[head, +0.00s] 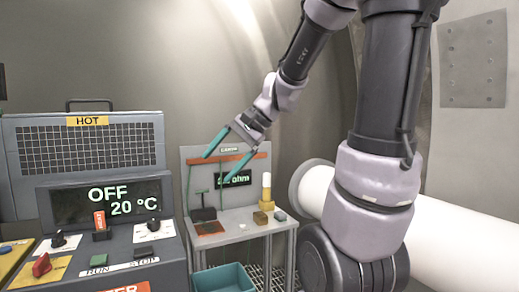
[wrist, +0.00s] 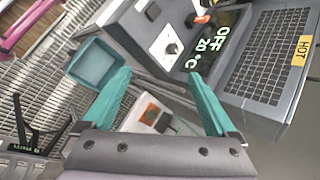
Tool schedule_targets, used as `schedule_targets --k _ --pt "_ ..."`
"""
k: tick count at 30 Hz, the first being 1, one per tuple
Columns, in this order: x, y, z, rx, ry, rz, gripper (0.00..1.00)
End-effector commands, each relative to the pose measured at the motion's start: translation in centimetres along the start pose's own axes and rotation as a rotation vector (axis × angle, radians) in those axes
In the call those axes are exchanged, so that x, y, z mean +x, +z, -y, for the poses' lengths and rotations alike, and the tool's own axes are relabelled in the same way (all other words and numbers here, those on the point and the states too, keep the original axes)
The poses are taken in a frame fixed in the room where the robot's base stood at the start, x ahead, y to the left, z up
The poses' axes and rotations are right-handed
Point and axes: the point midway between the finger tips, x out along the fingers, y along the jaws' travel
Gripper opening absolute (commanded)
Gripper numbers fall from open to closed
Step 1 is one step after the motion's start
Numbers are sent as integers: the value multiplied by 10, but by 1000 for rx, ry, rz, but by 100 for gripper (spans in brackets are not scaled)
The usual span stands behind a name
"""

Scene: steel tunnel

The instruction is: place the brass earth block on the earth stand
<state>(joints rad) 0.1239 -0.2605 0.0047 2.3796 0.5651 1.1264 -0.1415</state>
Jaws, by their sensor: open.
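The earth stand (head: 238,226) is a small grey table with a back panel, an orange bar and an ohm readout, in the head view. On its top are an orange-brown pad (head: 209,228) with a black clamp-like fixture (head: 204,213) at the left. A small brown-gold block (head: 260,217), seemingly the brass earth block, sits towards the right. My gripper (head: 217,167) is open, its teal fingers spread and empty in front of the back panel, above the tabletop. In the wrist view, my gripper (wrist: 160,74) spans a pale surface with an orange patch; I cannot pick out the block there.
A pale yellow-white cylinder (head: 266,190) and a grey block (head: 280,215) stand close to the brown-gold block. A teal bin (head: 224,278) is below the stand. The heater cabinet (head: 85,150) marked HOT stands left. A large white pipe (head: 455,225) lies right.

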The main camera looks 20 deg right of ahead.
Motion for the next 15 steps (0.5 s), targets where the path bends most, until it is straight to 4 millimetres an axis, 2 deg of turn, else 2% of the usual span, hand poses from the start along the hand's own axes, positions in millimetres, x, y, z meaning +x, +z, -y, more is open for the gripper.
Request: schedule_targets --k 1,3,9,15 --pt "-15 13 -9 -97 35 -62 92" --pt "-32 23 -23 -216 90 -150 92" --pt "-75 35 -51 -474 190 -373 92" --pt "-95 37 -60 -576 226 -475 92"
